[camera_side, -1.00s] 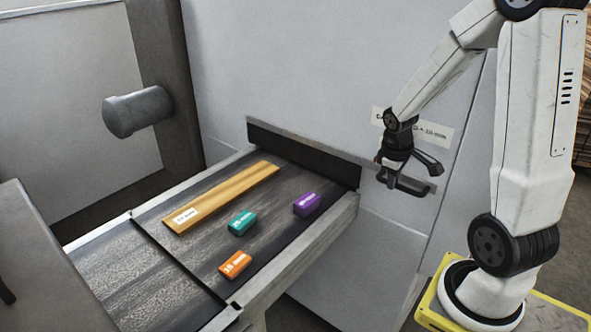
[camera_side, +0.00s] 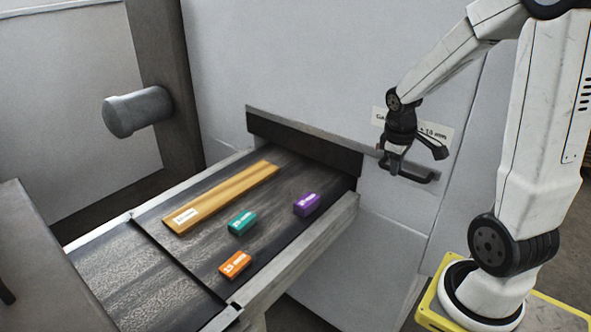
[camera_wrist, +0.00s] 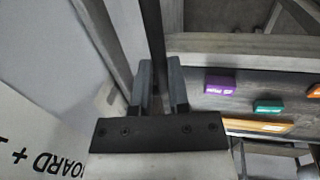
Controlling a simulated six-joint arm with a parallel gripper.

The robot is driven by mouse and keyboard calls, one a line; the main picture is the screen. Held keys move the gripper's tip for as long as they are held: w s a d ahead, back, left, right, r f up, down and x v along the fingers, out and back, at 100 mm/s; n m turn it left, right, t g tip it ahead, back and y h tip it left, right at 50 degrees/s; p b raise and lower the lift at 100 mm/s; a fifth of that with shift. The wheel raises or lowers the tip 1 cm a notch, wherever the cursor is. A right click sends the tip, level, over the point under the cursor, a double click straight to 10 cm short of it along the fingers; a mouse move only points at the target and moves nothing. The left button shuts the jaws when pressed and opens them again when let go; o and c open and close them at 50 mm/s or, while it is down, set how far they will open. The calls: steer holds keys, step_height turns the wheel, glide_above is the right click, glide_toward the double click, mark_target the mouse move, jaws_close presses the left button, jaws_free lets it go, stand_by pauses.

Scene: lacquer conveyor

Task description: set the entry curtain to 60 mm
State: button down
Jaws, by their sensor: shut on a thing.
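The entry curtain (camera_side: 300,142) is a dark plate with a light top edge, across the belt's far end. Its handle (camera_side: 426,179) is a dark bar to the right of the curtain; it runs between my fingers in the wrist view (camera_wrist: 152,30). My gripper (camera_side: 393,165) is shut on the handle, and its fingers (camera_wrist: 158,82) stand on both sides of the bar. A yellow-brown labelled board (camera_side: 222,197) lies on the belt in front of the curtain. The gap under the curtain is too small and dark to measure.
An orange block (camera_side: 236,265), a teal block (camera_side: 242,222) and a purple block (camera_side: 306,204) lie on the belt (camera_side: 175,262). A white sign (camera_side: 440,132) reading partly "+ 10 mm" is on the wall behind my gripper. A grey cylinder (camera_side: 138,111) sticks out at left.

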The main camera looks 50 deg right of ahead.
steer(key=shift+w+d+r, duration=0.1)
steer(key=shift+w+r, duration=0.05)
steer(key=shift+r, duration=0.2)
steer(key=c, duration=1)
jaws_free()
steer(key=o, duration=0.4)
steer(key=shift+f, duration=0.1)
steer(key=shift+a+r, duration=0.3)
steer(key=shift+r, duration=1)
steer(key=shift+a+r, duration=0.25)
steer(key=shift+r, duration=1.05)
steer(key=shift+a+r, duration=0.3)
steer(key=shift+r, duration=1)
steer(key=a+f+t, duration=0.1)
steer(key=a+f, duration=0.3)
steer(key=a, duration=0.2)
steer(key=w+a+f+y, duration=0.1)
steer(key=a+f, duration=0.3)
steer(key=a, duration=0.3)
steer(key=w+a+f+t+y, duration=0.1)
steer(key=a+f, duration=0.3)
steer(key=a, duration=0.3)
steer(key=shift+w+f+t, duration=0.15)
steer(key=shift+w+t, duration=0.05)
steer(key=shift+t, duration=0.1)
